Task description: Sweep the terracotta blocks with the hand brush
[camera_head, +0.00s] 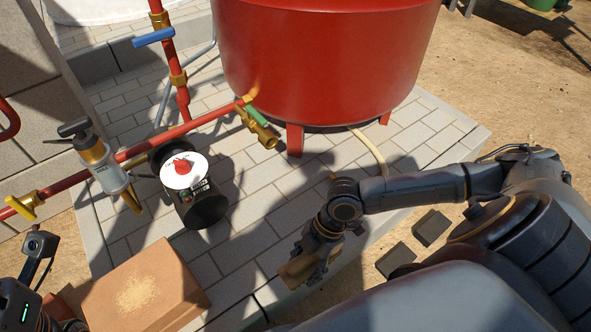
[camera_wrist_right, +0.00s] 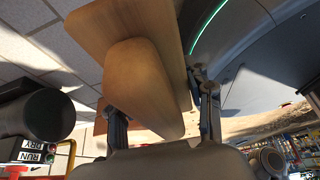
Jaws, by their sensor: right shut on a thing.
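My right gripper (camera_head: 308,262) is low over the paving at the centre, shut on the tan wooden hand brush (camera_head: 297,270). In the right wrist view the brush's smooth wooden body (camera_wrist_right: 140,85) sits between the two fingers (camera_wrist_right: 163,118); bristles cannot be made out. A terracotta block (camera_head: 190,297) with a patch of pale sandy grit on top stands at the lower left, apart from the brush. A reddish piece (camera_head: 57,305) shows partly behind my left arm. My left gripper (camera_head: 38,262) is only partly in view at the left edge; its fingers are unclear.
A black pump-like cylinder (camera_head: 205,210) with a white top and red knob stands behind the block. Red pipes (camera_head: 150,143) with brass valves cross the left. A big red tank (camera_head: 320,60) stands behind. Two dark slabs (camera_head: 395,260) lie on the sand near my right arm.

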